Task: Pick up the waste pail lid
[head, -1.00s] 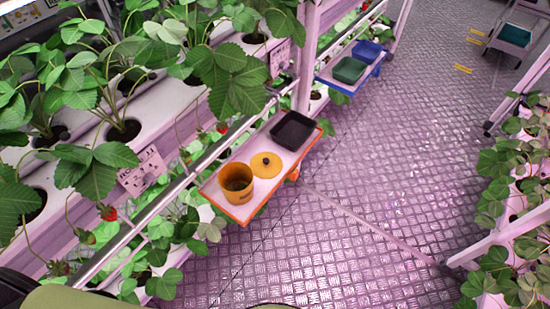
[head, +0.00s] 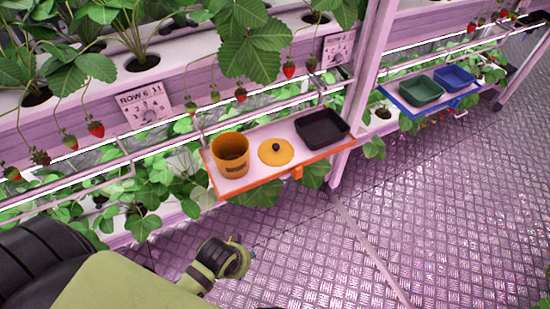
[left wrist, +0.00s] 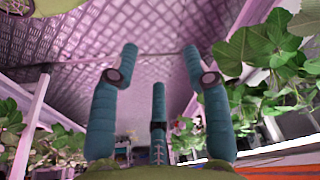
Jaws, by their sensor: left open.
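The waste pail lid is a round yellow-orange disc (head: 276,153) with a dark knob, lying flat on a white shelf with an orange rim (head: 281,177) in the head view. The orange waste pail (head: 231,158) stands upright and uncovered just left of it. My left arm comes in from the lower left, with its wrist end below and in front of the shelf, apart from the lid. In the left wrist view my left gripper (left wrist: 160,62) has its teal fingers spread with nothing between them. The lid cannot be made out there. My right gripper is not in view.
A black tray (head: 322,129) sits right of the lid on the same shelf. A blue-rimmed shelf farther right holds a green tray (head: 421,90) and a blue tray (head: 455,77). Strawberry plants and a rail (head: 130,165) line the back. The metal floor (head: 440,200) is clear.

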